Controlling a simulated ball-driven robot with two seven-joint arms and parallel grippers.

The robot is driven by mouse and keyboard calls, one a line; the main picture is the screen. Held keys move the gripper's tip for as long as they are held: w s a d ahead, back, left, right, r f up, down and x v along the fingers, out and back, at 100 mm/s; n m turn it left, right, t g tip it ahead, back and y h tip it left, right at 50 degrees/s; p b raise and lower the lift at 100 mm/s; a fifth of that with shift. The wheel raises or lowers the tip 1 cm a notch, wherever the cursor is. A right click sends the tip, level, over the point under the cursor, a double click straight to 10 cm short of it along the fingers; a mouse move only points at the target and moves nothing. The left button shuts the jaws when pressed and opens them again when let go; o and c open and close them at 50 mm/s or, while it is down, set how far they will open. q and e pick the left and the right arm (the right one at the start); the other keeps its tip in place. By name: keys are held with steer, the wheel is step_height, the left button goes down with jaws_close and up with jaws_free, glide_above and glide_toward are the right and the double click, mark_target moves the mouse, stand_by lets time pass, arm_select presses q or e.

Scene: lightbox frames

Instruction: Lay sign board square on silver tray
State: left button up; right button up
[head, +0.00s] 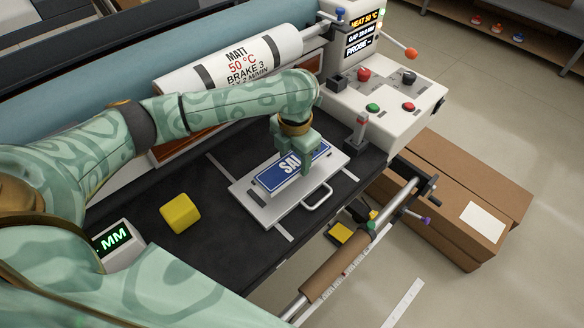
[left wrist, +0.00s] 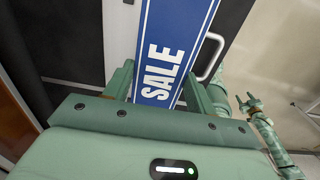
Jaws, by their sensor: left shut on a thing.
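The sign board (head: 288,172), blue with a white border and white "SALE" lettering, is over the silver tray (head: 262,208). Its long side runs roughly along the tray's length. I cannot tell whether it touches the tray. My left gripper (head: 306,160) reaches down from above and is shut on the board, covering part of its lettering. In the left wrist view the board (left wrist: 172,50) runs between the fingers, with the tray's handle to its right. My right gripper (left wrist: 250,104) shows small there at the right, its fingers apart, away from the board.
The tray lies on a dark machine bed. A yellow block (head: 180,213) stands to its left, with a display box (head: 118,244) beyond. A printed roll (head: 230,58) and control panel (head: 385,92) are behind. Cardboard boxes (head: 450,195) and a brown roller (head: 335,266) are right.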

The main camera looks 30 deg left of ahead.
mark_target(292, 158)
arm_select(q)
steer(key=shift+w+a+f, duration=0.25)
steer(key=shift+f, duration=0.2)
step_height(292, 158, down, 4)
steer(key=shift+w+a+r+b, duration=0.15)
steer(key=shift+b, duration=0.95)
steer(key=shift+r, duration=0.15)
steer(key=o, duration=1.1)
steer(key=shift+f, duration=0.2)
steer(key=shift+r, duration=0.1)
